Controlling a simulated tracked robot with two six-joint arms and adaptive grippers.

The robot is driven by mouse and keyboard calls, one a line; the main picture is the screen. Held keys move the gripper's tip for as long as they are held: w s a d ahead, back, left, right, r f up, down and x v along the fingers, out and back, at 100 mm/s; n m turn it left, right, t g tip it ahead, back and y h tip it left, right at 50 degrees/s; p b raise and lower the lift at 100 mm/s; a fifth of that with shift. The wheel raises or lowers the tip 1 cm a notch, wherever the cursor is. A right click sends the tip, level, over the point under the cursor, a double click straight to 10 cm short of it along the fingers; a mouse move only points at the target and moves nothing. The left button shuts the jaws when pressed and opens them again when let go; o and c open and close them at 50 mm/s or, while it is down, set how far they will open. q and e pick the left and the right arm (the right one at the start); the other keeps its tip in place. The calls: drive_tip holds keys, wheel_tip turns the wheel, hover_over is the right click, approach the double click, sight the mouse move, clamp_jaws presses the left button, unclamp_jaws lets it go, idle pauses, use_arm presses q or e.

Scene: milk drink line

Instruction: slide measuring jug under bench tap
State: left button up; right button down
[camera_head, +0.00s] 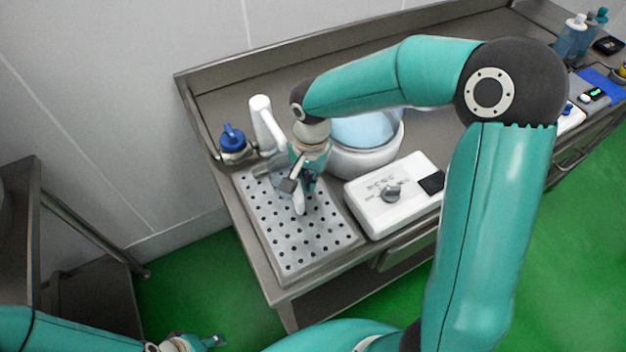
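The bench tap (263,118) is a white upright spout at the back left of the bench, with a blue-handled valve (232,137) beside it. A perforated metal drip tray (290,238) lies in front of it. My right gripper (299,189) points down over the back part of the tray, just right of the tap. A greyish see-through shape (268,168) beside it, below the tap, may be the measuring jug; the wrist partly hides it. I cannot tell whether the fingers grip it. My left gripper (214,341) is low at the bottom edge, away from the bench.
A white round vessel with a bluish top (365,150) stands right behind my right wrist. A white control box with a knob (392,193) sits right of the tray. Bottles (573,35) stand at the far right. The tray's front part is clear.

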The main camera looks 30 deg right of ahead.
drive_tip(key=c, duration=1.2)
unclamp_jaws()
drive_tip(key=shift+c, duration=0.2)
wheel_tip(320, 180, up, 12)
drive_tip(key=shift+s+d, duration=0.1)
